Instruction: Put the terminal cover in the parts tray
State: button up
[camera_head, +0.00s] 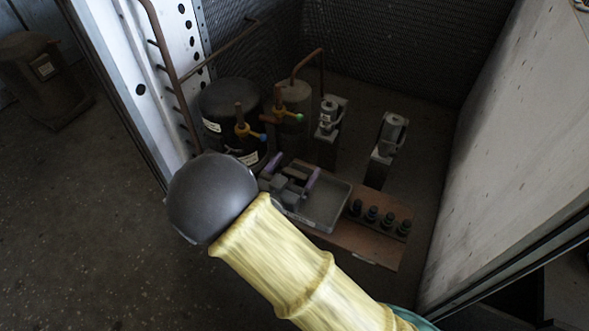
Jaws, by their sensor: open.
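The parts tray (335,208) is a shallow grey metal tray in the middle of the head view, on a brown board. My gripper (293,172) is a grey body with two purple-tipped fingers standing apart. It is open and appears over the tray's left part, with nothing visible between the fingers. I cannot tell its height above the tray. I cannot pick out the terminal cover for sure. My arm hides the tray's near left side and part of the floor of the housing.
A black compressor (229,103) and a grey cylinder (293,97) with copper pipes and valves stand behind. Two brackets with metal cylinders stand to the right. The brown board (378,246) carries several black round parts. A pale panel (520,140) closes the right side.

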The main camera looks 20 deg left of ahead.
jog(key=s+a+p, duration=0.1)
jog(key=s+p, duration=0.2)
jog(key=s, duration=0.8)
jog(key=shift+s, duration=0.4)
jog(key=shift+f, duration=0.1)
dwell(0.3)
